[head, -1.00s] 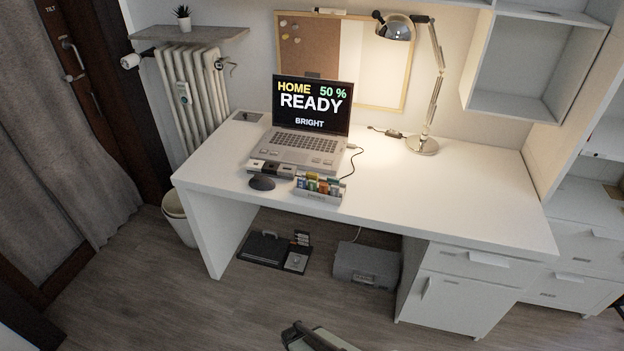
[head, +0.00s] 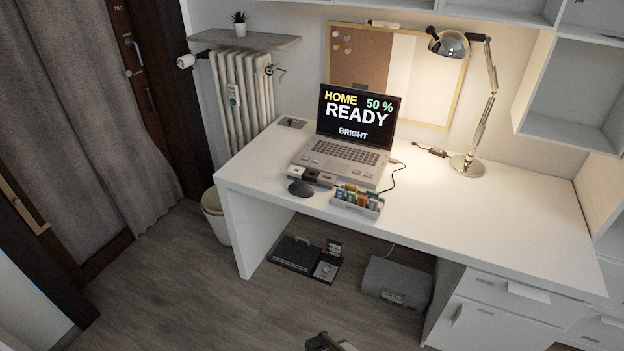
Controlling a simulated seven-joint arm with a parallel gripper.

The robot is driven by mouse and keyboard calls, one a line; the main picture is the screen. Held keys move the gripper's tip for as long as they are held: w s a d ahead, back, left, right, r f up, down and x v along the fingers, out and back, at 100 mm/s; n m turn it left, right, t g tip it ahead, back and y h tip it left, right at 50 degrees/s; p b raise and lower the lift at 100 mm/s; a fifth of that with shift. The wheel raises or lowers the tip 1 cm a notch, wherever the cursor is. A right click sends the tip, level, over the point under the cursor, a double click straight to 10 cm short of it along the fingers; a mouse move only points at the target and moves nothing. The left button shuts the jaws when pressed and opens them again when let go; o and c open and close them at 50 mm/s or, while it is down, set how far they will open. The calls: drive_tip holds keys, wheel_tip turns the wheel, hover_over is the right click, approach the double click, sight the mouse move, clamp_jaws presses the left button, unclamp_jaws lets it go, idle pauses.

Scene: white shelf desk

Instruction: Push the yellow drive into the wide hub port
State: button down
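Several small coloured drives stand in a grey tray (head: 343,204) at the front of the desk. A yellow-orange one (head: 351,190) shows among them, but it is small and partly hidden by its neighbours. A low grey hub (head: 312,177) with dark and light blocks on it lies along the laptop's front edge, left of the tray. Its separate ports are too small to tell apart. A dark part of my arm (head: 322,342) shows at the bottom edge, well short of the desk. Whether my gripper's fingers are open or shut cannot be made out.
An open laptop (head: 345,152) reads "HOME 50 % READY BRIGHT". A dark rounded object (head: 300,188) sits in front of the hub, left of the tray. The white desk's (head: 480,215) right half is clear.

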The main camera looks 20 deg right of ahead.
drive_tip(key=c, duration=1)
unclamp_jaws()
drive_tip(key=w+d+r+m+t+y, duration=0.1)
drive_tip(key=w+r+m, duration=0.2)
drive_tip(key=w, duration=0.5)
drive_tip(key=w+d+r+m+t, duration=0.1)
drive_tip(key=w+d+r+m, duration=0.15)
drive_tip(key=w, duration=0.55)
drive_tip(key=m+t+y, duration=0.2)
drive_tip(key=m+t, duration=0.6)
drive_tip(key=m, duration=1.4)
approach(352, 185)
drive_tip(key=x, duration=0.3)
drive_tip(key=shift+s+f, duration=0.15)
drive_tip(key=shift+f, duration=0.25)
drive_tip(key=shift+w+x, duration=0.15)
drive_tip(key=shift+x, duration=1.15)
drive_tip(key=shift+w+x, duration=0.15)
drive_tip(key=shift+x, duration=1.15)
